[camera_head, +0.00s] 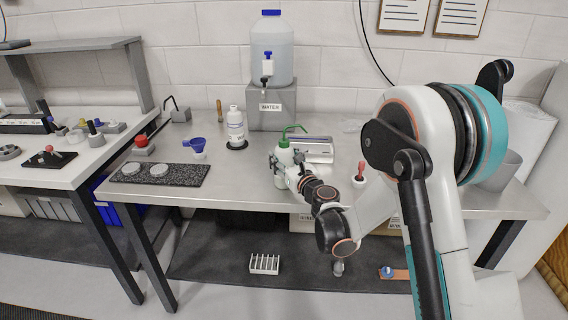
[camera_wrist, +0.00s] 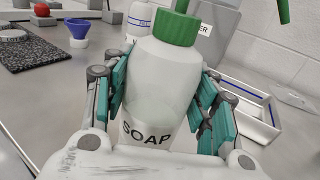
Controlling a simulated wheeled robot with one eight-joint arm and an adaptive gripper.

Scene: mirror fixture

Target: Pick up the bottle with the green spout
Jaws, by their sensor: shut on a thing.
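The bottle with the green spout (camera_head: 284,156) is white with a green cap and stands upright on the steel table. In the wrist view the bottle (camera_wrist: 163,75) fills the middle, with the word SOAP low on its front. My gripper (camera_head: 281,172) reaches it from the front right. In the wrist view my gripper's teal-padded fingers (camera_wrist: 160,105) lie on both sides of the bottle, shut on it. I cannot tell whether its base touches the table. The spout's tip is partly cut off at the top of the wrist view.
A white bottle (camera_head: 236,127) stands to the left on a black disc. A metal tray (camera_head: 318,150) lies just right of the soap bottle. Behind are a grey block (camera_head: 271,116) marked WATER and a large water jug (camera_head: 272,50). A blue funnel (camera_head: 197,145) and a speckled mat (camera_head: 190,178) are farther left.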

